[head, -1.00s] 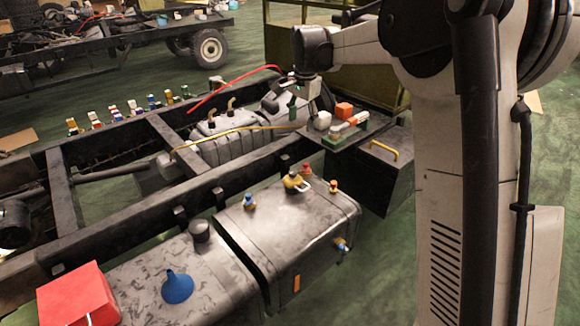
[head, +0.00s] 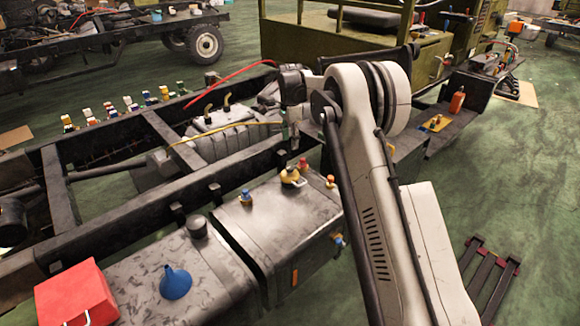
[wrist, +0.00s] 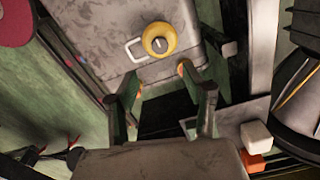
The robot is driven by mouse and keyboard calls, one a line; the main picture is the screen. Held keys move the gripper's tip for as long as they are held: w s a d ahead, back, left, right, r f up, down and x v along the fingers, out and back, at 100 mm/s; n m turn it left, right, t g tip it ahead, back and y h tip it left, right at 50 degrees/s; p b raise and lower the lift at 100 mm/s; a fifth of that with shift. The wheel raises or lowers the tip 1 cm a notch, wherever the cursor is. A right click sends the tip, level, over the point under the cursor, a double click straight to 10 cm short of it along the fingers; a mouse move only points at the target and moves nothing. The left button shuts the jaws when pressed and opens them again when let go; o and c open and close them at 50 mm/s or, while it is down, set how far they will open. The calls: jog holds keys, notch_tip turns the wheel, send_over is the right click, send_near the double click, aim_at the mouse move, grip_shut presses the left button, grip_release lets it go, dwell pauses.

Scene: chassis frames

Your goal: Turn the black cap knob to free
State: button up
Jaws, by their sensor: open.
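A round yellow fitting (wrist: 160,39) with a small grey knob and a pale wire handle sits on the grey tank in the wrist view. A plain black cap (head: 197,227) stands on the left tank. I cannot tell which of these is the black cap knob. My gripper (wrist: 160,80) is open and empty, its two green fingers apart, below the yellow fitting in the wrist view and not touching it. In the head view my arm partly hides the gripper.
A blue funnel (head: 175,282) and a red box (head: 77,296) sit on the left tank. The dark frame rail (head: 133,208) runs behind the tanks.

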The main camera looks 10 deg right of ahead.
aim_at(290, 167)
notch_tip(290, 167, down, 12)
jog(key=shift+b, duration=0.65)
grip_shut()
